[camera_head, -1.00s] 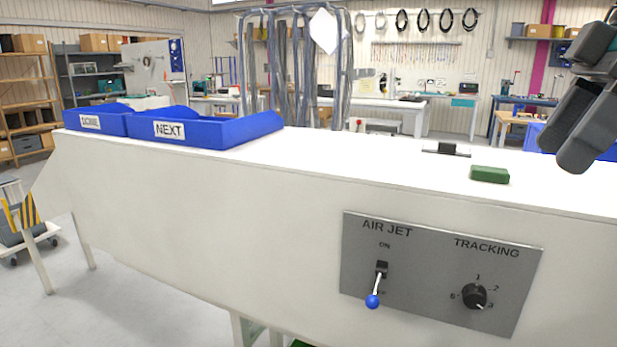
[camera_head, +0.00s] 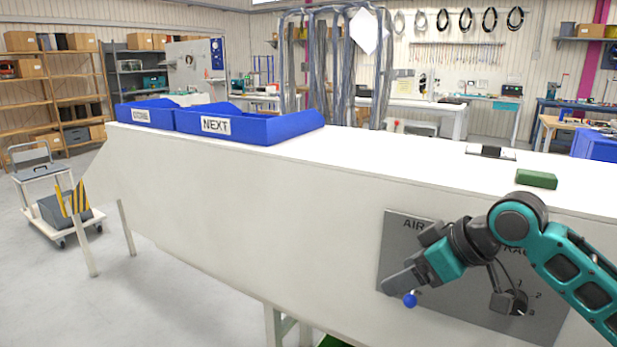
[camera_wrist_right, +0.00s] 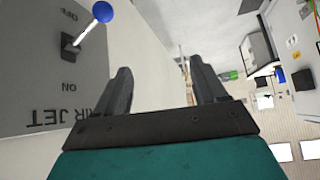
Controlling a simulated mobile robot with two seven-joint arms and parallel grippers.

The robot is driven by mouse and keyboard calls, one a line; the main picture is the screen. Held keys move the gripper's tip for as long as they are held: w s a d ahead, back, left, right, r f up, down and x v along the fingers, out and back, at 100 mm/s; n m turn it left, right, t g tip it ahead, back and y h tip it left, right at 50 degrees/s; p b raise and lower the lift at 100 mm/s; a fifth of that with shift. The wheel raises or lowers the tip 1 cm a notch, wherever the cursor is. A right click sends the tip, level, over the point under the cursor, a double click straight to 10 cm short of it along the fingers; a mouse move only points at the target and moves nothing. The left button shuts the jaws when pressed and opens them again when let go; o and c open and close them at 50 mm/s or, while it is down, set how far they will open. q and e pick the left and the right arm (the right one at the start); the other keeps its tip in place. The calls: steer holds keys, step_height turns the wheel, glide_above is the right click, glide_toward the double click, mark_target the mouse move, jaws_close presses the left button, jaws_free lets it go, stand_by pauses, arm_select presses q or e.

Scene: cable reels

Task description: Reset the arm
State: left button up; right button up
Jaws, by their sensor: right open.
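The grey AIR JET control panel (camera_head: 397,232) is on the white machine's front at the right. Its lever (camera_wrist_right: 70,44) has a blue ball tip (camera_head: 410,300). In the right wrist view the ball (camera_wrist_right: 102,12) leans toward the OFF label, away from ON. My right gripper (camera_head: 396,284) is in front of the panel, close to the blue ball in the head view, and hides part of the panel and lever. In the right wrist view its fingers (camera_wrist_right: 162,85) are apart and empty, with the lever outside them. My left gripper is not in view.
A green block (camera_head: 536,179) and a black-topped fitting (camera_head: 490,152) sit on the white top (camera_head: 400,160). A blue NEXT tray (camera_head: 285,126) stands at its left end. The floor at left is clear near a cart (camera_head: 60,215).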

steer(key=s+a+f+m+t, duration=0.2)
steer(key=s+f, duration=0.1)
steer(key=f, duration=0.6)
steer(key=s+a+f+m+t, duration=0.1)
steer(key=s+f+m+t, duration=0.1)
steer(key=f, duration=0.8)
steer(key=s+d+f+m+h, duration=0.1)
steer(key=s+d+f+h, duration=0.1)
steer(key=s+f, duration=0.3)
steer(key=s+d+f+m+t+h, duration=0.1)
steer(key=s+f, duration=0.4)
steer(key=s, duration=0.6)
steer(key=shift+s+d+f+m+h, duration=0.2)
steer(key=shift+d+m+h, duration=0.1)
steer(key=shift+d+h, duration=0.4)
